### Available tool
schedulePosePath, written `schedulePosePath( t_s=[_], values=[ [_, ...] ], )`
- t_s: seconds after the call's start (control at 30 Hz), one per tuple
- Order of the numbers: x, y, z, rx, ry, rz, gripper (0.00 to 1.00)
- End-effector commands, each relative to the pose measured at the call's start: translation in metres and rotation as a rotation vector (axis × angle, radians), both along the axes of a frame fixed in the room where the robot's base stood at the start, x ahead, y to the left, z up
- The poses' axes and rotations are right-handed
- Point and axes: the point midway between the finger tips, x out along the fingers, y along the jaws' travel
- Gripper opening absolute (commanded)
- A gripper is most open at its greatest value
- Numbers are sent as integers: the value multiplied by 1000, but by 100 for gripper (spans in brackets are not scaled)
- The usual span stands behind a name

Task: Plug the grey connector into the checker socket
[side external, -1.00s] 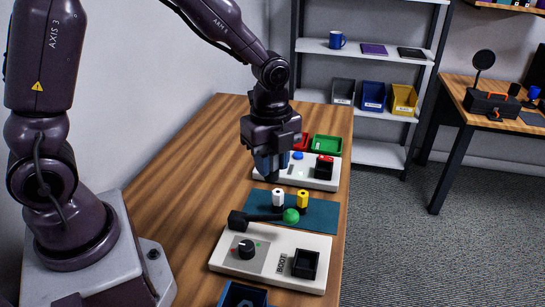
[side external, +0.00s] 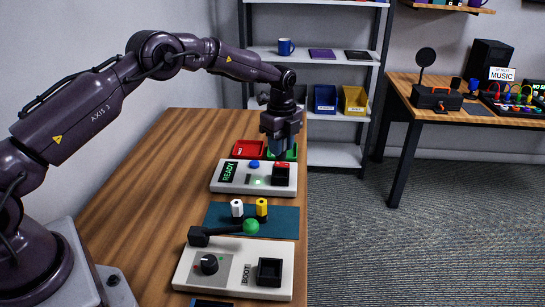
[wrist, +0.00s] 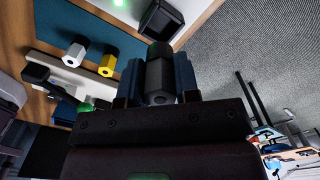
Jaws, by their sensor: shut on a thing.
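My gripper (side external: 282,155) points down at the right end of the white checker panel (side external: 215,184), over or just behind its black socket (side external: 282,178). A red patch shows at the socket's top. In the wrist view the grey connector (wrist: 159,78) sits between my two blue fingers, which are shut on it. The checker socket (wrist: 162,20) shows beyond the connector there, apart from it in the picture. The side view does not show the connector clearly, so its height over the socket cannot be told. The checker display reads READY, and a green light (side external: 258,182) is lit.
White (side external: 237,208) and yellow (side external: 261,207) pieces stand on a teal mat (side external: 225,224). A black lever with a green knob (side external: 250,227) lies nearer, by the BOOT panel (side external: 185,275). Red (side external: 247,149) and green trays are behind the checker. Free table lies to the left.

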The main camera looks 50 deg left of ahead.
Motion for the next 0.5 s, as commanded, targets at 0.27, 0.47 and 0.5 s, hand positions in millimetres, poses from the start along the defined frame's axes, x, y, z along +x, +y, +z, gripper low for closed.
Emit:
schedulePosePath(
  t_s=[0.27,0.47,0.5],
  values=[
    [1,1,4,0,0,-30,5],
    [1,1,-9,0,1,-30,5],
    [1,1,-12,0,0,-30,5]
  ],
)
